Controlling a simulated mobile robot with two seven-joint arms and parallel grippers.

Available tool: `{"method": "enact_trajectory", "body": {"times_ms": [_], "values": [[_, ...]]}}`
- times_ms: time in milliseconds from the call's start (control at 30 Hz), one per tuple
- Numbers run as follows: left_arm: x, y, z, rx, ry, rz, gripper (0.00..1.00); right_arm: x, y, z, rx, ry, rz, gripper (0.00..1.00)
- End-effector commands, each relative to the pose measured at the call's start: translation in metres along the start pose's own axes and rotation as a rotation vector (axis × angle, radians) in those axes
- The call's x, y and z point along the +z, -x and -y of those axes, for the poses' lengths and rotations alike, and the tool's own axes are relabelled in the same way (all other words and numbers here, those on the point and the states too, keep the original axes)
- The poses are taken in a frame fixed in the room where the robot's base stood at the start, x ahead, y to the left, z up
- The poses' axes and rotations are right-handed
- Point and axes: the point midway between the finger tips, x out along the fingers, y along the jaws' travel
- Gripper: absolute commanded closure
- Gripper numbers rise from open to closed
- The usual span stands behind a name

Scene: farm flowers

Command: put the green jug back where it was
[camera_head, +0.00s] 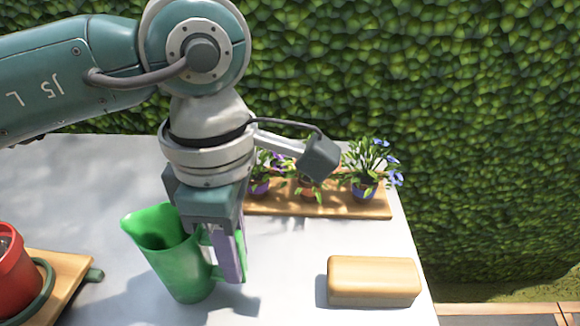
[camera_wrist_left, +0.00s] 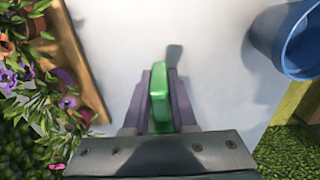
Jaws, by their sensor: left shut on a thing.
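The green jug (camera_head: 178,262) stands upright near the front middle of the white table, its spout toward the left. My left gripper (camera_head: 230,268) points down at the jug's right side and is shut on its handle. In the left wrist view the green handle (camera_wrist_left: 160,98) sits between the two fingers. A shadow lies by the jug's base; I cannot tell whether the base touches the table. My right gripper is not in view.
Potted flowers (camera_head: 363,178) stand on a wooden board (camera_head: 350,208) at the back. A beige block (camera_head: 373,280) lies at the right. A red pot (camera_head: 17,272) stands at the left on a wooden board (camera_head: 60,264). A blue container (camera_wrist_left: 290,40) shows in the wrist view.

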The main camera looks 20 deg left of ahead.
Motion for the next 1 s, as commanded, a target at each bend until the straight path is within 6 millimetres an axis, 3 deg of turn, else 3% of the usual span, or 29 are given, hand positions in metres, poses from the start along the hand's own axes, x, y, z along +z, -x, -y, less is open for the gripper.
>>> {"method": "enact_trajectory", "body": {"times_ms": [300, 333, 567, 833, 1000], "values": [[0.000, -0.004, -0.001, 0.002, 0.000, 0.000, 1.00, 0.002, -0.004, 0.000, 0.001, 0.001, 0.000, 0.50], [0.000, -0.002, -0.001, 0.001, 0.000, 0.001, 0.72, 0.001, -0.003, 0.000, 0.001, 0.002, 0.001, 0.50], [0.000, -0.002, 0.000, 0.001, 0.000, 0.000, 0.46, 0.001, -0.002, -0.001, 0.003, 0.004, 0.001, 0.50], [0.000, 0.000, 0.000, 0.001, 0.000, 0.001, 0.45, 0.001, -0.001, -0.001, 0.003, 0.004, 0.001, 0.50], [0.001, 0.019, -0.002, 0.006, -0.002, 0.003, 0.45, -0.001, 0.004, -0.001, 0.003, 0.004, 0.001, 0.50]]}}
